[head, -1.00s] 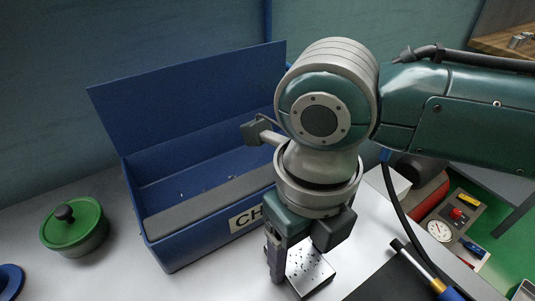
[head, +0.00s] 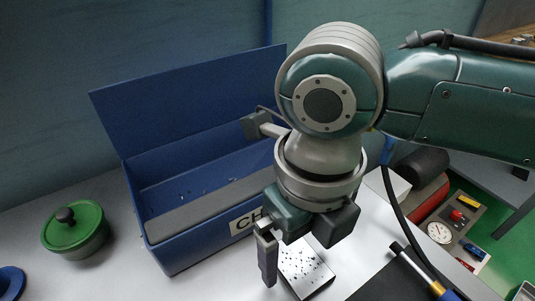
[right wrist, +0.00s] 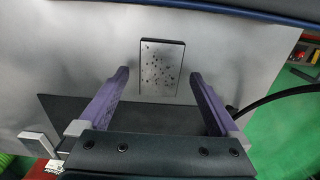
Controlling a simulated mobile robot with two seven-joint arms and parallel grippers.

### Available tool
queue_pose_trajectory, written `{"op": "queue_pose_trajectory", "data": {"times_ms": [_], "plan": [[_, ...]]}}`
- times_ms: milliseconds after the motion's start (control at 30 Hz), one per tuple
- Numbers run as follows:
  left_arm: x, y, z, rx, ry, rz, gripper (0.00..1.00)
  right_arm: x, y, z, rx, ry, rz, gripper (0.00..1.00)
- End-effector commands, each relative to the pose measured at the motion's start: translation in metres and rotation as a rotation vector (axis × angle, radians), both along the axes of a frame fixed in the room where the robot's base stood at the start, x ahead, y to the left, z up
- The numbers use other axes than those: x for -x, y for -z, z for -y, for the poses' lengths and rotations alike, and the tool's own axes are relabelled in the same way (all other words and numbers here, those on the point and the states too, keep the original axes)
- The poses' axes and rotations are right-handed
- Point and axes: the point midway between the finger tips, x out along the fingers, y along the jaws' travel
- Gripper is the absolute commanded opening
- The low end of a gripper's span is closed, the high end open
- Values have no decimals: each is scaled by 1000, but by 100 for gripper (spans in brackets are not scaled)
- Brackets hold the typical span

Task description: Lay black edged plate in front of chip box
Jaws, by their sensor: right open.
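The black edged plate (head: 306,268) is a pale rectangle with dark specks. It lies flat on the light table just in front of the blue chip box (head: 160,243), whose lid stands open and whose label is partly hidden by my arm. In the right wrist view the plate (right wrist: 161,68) shows whole, with a dark strip along its far edge. My right gripper (right wrist: 162,100) is open and empty. Its two fingers stand wide on either side of the plate's near end, apart from it. In the head view the right gripper (head: 270,262) hangs above the table beside the plate. My left gripper is out of view.
A green lidded pot (head: 76,232) stands left of the chip box. A dark mat (head: 385,284) with a blue and yellow handled tool (head: 428,272) lies at the right. A tray with a dial gauge (head: 440,232) is farther right.

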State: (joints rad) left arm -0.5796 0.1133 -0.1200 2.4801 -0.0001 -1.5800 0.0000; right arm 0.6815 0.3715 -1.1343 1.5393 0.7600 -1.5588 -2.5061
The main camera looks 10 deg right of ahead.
Motion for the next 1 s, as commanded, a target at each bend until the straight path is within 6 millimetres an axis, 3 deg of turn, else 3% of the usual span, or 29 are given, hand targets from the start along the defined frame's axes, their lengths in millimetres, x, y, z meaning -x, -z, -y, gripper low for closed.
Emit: {"op": "queue_pose_trajectory", "data": {"times_ms": [200,400,600,767,867,967,1000], "plan": [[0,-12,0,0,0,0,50,-1,-53,0,-1,-3,6,98],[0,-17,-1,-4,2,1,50,-1,-90,-1,-1,-3,3,98],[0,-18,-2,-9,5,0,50,0,-107,0,-1,-1,1,98],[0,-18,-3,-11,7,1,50,3,-106,-4,-17,35,0,98],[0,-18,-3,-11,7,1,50,14,-98,-19,-83,196,0,98],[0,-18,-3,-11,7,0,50,31,-89,-42,-204,534,-20,98],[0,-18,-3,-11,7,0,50,37,-87,-49,-259,718,-37,98]]}}
